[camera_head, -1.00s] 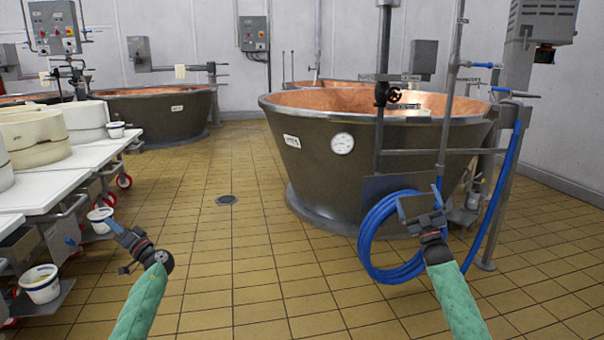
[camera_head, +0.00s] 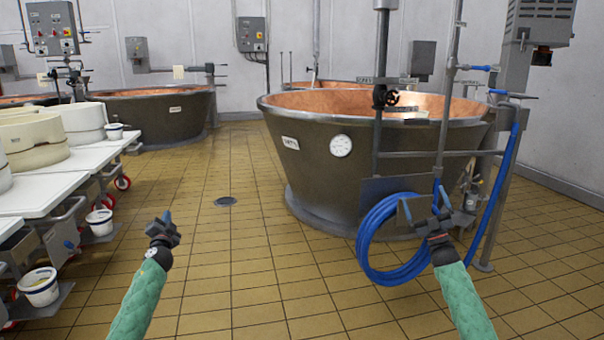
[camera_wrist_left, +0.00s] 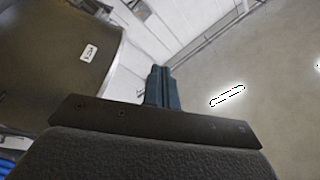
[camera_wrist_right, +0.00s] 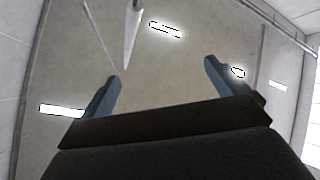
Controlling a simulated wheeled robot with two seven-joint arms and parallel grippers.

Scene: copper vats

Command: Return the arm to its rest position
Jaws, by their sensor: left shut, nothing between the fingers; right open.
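My left gripper (camera_head: 167,218) is in the lower left of the head view, over the open tiled floor, with its fingers pointing up. In the left wrist view its two fingers (camera_wrist_left: 162,86) are pressed together with nothing between them. My right gripper (camera_head: 425,203) is in the lower right of the head view, in front of the coiled blue hose. In the right wrist view its fingers (camera_wrist_right: 160,78) stand wide apart and empty. Both forearms have green padded sleeves.
A large copper vat (camera_head: 330,180) stands ahead, with a blue hose (camera_head: 372,245) coiled at its front right. Carts with white tops (camera_head: 45,190) carry pale moulds at the left. White buckets (camera_head: 38,287) sit low on them. The tiled floor (camera_head: 230,260) between is clear.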

